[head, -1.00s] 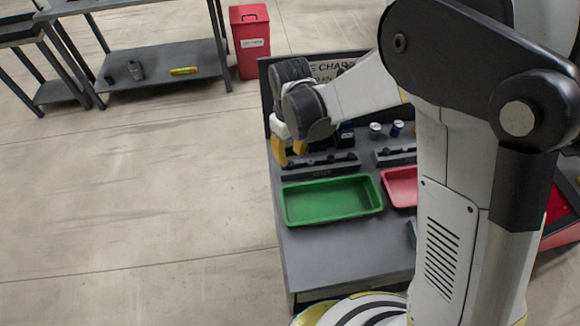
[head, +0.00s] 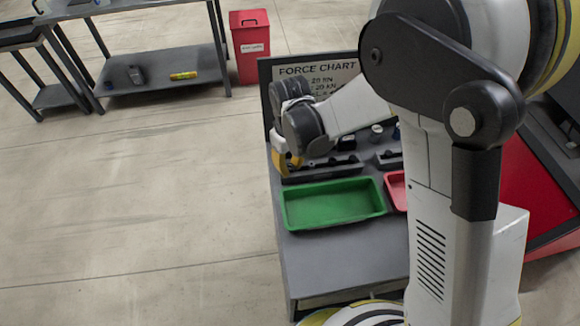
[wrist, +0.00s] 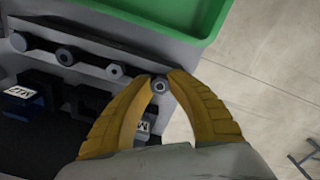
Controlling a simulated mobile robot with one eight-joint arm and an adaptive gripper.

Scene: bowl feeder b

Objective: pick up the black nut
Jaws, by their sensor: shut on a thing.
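My gripper (wrist: 160,80) has yellow fingers. In the wrist view its tips are closed on a small dark round nut (wrist: 159,86) with a lighter grey centre, which looks like the black nut. The nut is at the end of a dark rack (wrist: 95,42); I cannot tell whether it still touches the rack. Several other round pieces, including a dark one (wrist: 66,55) and a grey one (wrist: 115,70), sit along the rack. In the head view my gripper (head: 288,164) is at the left end of the rack (head: 325,168), and the nut is hidden.
A green tray (head: 333,221) lies in front of the rack, with a red tray (head: 396,190) to its right. A force chart panel (head: 322,72) stands at the table's back. Labelled blocks (wrist: 40,95) lie behind the rack. Open floor is left of the table.

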